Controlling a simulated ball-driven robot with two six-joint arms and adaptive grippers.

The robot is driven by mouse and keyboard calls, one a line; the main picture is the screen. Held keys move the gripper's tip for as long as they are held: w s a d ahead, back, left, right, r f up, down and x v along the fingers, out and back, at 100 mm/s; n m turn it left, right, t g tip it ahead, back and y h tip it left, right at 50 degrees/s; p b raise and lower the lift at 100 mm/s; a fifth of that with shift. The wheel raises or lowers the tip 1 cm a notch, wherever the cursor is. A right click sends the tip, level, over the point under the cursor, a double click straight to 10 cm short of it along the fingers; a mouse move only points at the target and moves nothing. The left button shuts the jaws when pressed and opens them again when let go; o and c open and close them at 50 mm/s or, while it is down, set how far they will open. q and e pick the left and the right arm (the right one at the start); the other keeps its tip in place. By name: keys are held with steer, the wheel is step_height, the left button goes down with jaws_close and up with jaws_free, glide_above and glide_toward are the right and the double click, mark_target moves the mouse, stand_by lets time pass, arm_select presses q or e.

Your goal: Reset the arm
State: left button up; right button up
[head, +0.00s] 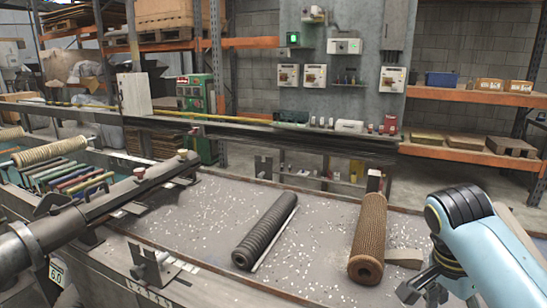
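A brown mesh tube (369,234) lies on the grey work table (325,215), its open hollow end toward me. A dark grey ribbed tube (264,232) lies to its left, with a thin light rod along its right side. My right gripper (419,290) is at the lower right, under my light-blue arm, to the right of the brown tube's near end and apart from it. Its dark fingers are partly hidden, and I cannot tell whether they are open or shut. I see nothing held in it. My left gripper is not in view.
A long metal bar (110,199) with clamps runs along the table's left side. A rack of coloured strips (65,178) and a pale wound roll (50,151) are beyond it. Small white bits are scattered on the table. A wooden block (404,257) lies beside the brown tube.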

steer(key=s+a+n, duration=0.1)
steer(key=s+n, duration=0.2)
steer(key=s+a+n+t, duration=0.1)
steer(key=s+n, duration=0.2)
steer(key=s+a+n+t+y, duration=0.1)
steer(key=s+n, duration=0.1)
steer(key=s, duration=0.2)
steer(key=shift+a+f+n, duration=0.15)
steer(key=shift+f+n, duration=0.15)
steer(key=shift+n, duration=0.1)
steer(key=s+a+r+n+t+y, duration=0.2)
steer(key=s+a+r+n, duration=0.25)
steer(key=s+n, duration=0.4)
steer(key=d+f+m+g+b, duration=0.2)
steer(key=f+b, duration=0.7)
steer(key=f, duration=2.4)
steer(key=s+d+f+b, duration=0.1)
steer(key=s+f+b, duration=0.3)
steer(key=s+f, duration=0.6)
steer(key=s+d+f+g+b, duration=0.1)
steer(key=s+f+b, duration=0.3)
steer(key=s+f, duration=0.6)
step_height(320, 180, down, 7)
steer(key=shift+d+f+n+b, duration=0.1)
steer(key=shift+d+n+b, duration=0.15)
steer(key=shift+n+b, duration=0.1)
steer(key=shift+s, duration=0.1)
